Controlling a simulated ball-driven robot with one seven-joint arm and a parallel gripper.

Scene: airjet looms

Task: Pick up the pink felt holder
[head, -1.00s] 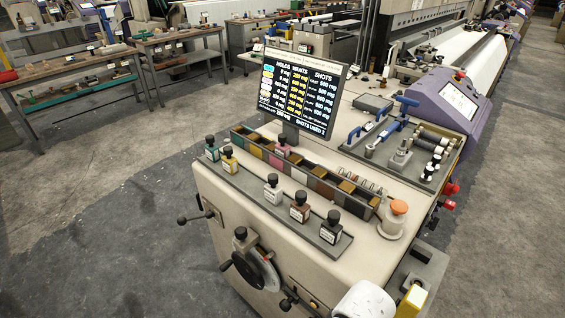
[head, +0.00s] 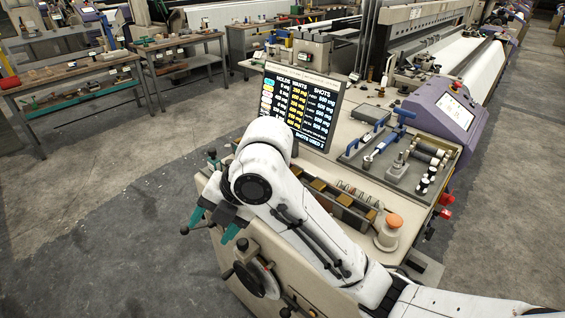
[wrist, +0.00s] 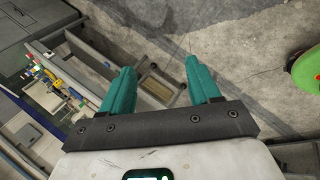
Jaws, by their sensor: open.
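I cannot make out the pink felt holder in either view now; my arm covers much of the console top where the holders stood. My gripper (head: 215,227) hangs past the console's left front edge in the head view, its two teal fingers apart and pointing down. In the wrist view my gripper (wrist: 159,70) is open, with nothing between the fingers but floor and a small grey-framed rectangular object below.
The cream console (head: 262,257) has a screen (head: 300,108), a long divided tray (head: 362,207), an orange-topped knob (head: 391,228) and a tool tray on the right. A handwheel (head: 258,279) juts from its front. Open floor (head: 110,235) lies left.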

